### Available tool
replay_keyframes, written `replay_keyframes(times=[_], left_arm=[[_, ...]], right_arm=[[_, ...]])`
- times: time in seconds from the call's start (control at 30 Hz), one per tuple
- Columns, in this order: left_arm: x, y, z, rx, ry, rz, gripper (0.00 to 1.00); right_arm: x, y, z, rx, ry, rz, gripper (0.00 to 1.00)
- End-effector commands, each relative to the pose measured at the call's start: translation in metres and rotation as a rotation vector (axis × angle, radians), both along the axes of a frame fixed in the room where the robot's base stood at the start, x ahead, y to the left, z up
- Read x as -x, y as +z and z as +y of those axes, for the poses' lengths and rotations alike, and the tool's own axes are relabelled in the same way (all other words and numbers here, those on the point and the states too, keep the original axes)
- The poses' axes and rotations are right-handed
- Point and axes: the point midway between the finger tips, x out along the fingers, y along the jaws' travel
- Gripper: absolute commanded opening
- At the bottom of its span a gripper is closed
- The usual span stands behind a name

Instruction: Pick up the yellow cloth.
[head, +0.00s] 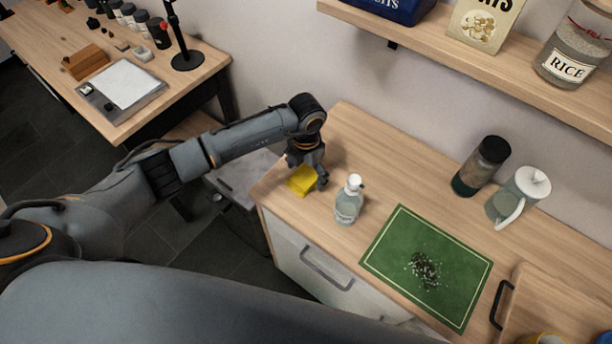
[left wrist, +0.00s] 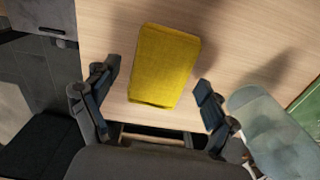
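The yellow cloth (head: 301,181) is a small folded pad lying near the left end of the wooden counter. In the left wrist view the yellow cloth (left wrist: 165,66) lies flat on the wood, ahead of and between the fingers. My left gripper (head: 307,176) is over it from above, and its fingers partly cover it in the head view. In the left wrist view my left gripper (left wrist: 158,90) is open, with its fingers apart on either side and no visible contact with the cloth. My right gripper is not seen in either view.
A clear bottle with a white top (head: 348,200) stands close to the right of the cloth. A green mat (head: 395,259) with dark and pale crumbs lies further right. A dark-lidded jar (head: 481,167) and a glass pitcher (head: 517,197) stand behind. A shelf (head: 470,67) overhangs the back.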

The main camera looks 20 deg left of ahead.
Motion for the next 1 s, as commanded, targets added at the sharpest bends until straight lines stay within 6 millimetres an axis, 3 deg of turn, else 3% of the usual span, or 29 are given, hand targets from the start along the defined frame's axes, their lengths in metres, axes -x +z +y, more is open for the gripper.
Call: replay_keyframes(times=[0.03, 0.2, 0.67, 0.8, 1.0], left_arm=[[0.000, 0.000, 0.000, 0.000, 0.000, 0.000, 0.68], [0.000, 0.000, 0.000, 0.000, 0.000, 0.000, 0.35], [-0.001, 0.009, 0.000, 0.001, 0.000, -0.001, 0.35], [-0.002, 0.030, 0.000, 0.002, -0.001, -0.006, 0.35], [0.029, 0.064, -0.004, 0.002, -0.005, -0.006, 0.35]], right_arm=[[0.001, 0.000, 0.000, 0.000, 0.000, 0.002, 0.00], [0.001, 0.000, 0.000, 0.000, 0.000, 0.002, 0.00], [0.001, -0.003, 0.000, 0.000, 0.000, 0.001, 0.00], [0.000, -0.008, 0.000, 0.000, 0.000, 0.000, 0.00], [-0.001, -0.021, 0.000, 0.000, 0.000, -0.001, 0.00]])
